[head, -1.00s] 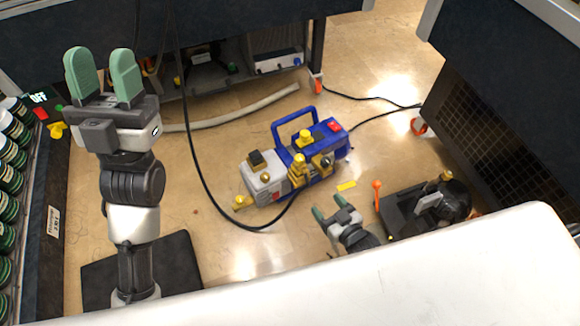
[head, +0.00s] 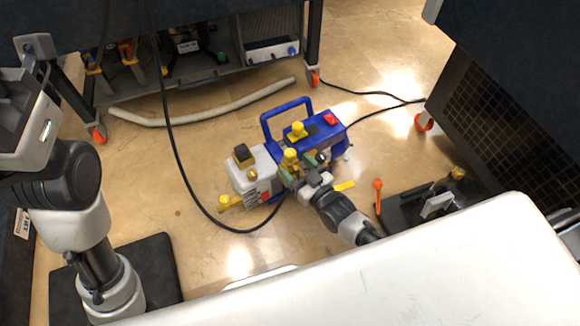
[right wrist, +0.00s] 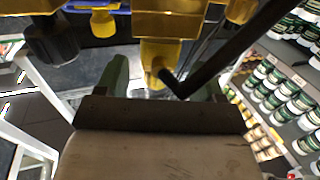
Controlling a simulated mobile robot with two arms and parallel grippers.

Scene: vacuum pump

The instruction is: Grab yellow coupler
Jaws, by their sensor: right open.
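The blue and white vacuum pump (head: 325,135) stands on the floor with yellow fittings on it. Its front side carries a yellow coupler (head: 290,158). My right gripper (head: 299,173) is at the pump's front side, next to this coupler. In the right wrist view its two green fingers (right wrist: 163,78) are apart. A yellow coupler (right wrist: 158,58) shows between and beyond them, and I cannot tell whether they touch it. A dark hose (right wrist: 225,55) crosses in front of the right finger. My left arm is at the left, its fingers out of the picture.
A black cable (head: 185,185) loops on the floor left of the pump. A pale hose (head: 210,113) lies behind it. An orange-handled tool (head: 377,190) and a yellow strip (head: 344,185) are to the right. Dark benches stand around. Floor left of the pump is mostly clear.

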